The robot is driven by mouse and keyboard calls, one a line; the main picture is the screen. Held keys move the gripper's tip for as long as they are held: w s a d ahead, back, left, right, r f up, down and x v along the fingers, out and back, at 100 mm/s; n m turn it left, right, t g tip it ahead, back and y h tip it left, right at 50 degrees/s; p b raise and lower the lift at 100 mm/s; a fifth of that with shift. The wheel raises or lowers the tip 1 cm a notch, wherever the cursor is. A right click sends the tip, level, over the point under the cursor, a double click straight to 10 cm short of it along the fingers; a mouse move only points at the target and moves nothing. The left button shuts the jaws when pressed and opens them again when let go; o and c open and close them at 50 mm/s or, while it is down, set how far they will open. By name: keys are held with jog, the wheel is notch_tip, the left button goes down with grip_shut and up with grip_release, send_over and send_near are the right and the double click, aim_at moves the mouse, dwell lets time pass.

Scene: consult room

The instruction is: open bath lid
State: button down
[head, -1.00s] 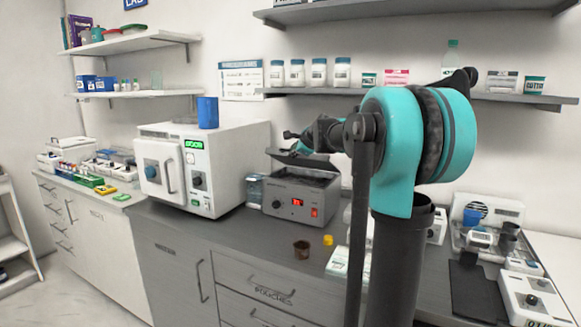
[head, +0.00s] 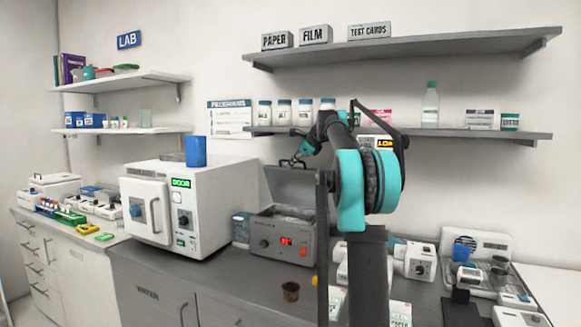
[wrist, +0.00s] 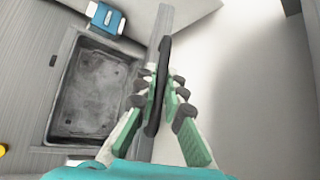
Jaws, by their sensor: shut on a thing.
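The bath (head: 283,240) is a grey box with a red display, standing on the counter right of the white oven. Its lid (head: 293,187) is raised steeply at the back, close to upright. My gripper (head: 299,158) is at the lid's upper edge. In the wrist view my gripper (wrist: 161,82) is shut on the dark lid handle (wrist: 162,55). The open basin (wrist: 90,95) shows to the left and looks empty. The fingers hide part of the handle.
The white oven (head: 188,210) stands close to the bath's left, with a blue cup (head: 195,151) on top. A shelf with jars (head: 400,132) runs behind my arm. White devices (head: 420,261) stand to the right.

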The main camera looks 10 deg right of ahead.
jog(key=shift+w+d, duration=0.1)
jog(key=shift+w, duration=0.05)
jog(key=c, duration=1.6)
grip_release()
jog(key=v, duration=1.2)
